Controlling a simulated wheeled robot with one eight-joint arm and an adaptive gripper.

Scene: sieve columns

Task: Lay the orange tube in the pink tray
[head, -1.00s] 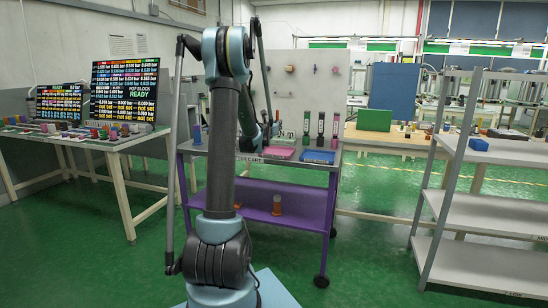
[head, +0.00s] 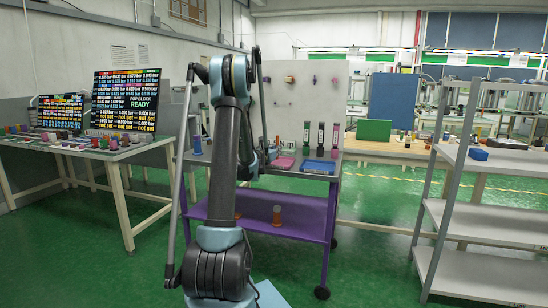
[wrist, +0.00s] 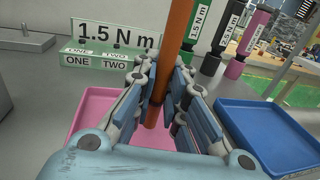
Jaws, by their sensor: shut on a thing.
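My gripper (wrist: 162,78) is shut on the orange tube (wrist: 180,30) in the wrist view. The tube stands roughly upright between the fingers, with its darker lower end (wrist: 157,116) pointing down over the pink tray (wrist: 92,108). I cannot tell whether that end touches the tray floor. My gripper and wrist hide part of the tray.
A blue tray (wrist: 285,140) lies right of the pink one. Black and pink upright tools (wrist: 217,40) stand behind the trays. A sign block (wrist: 95,60) stands behind the pink tray. A grey shelf rack (head: 470,165) stands right of the purple cart (head: 270,210).

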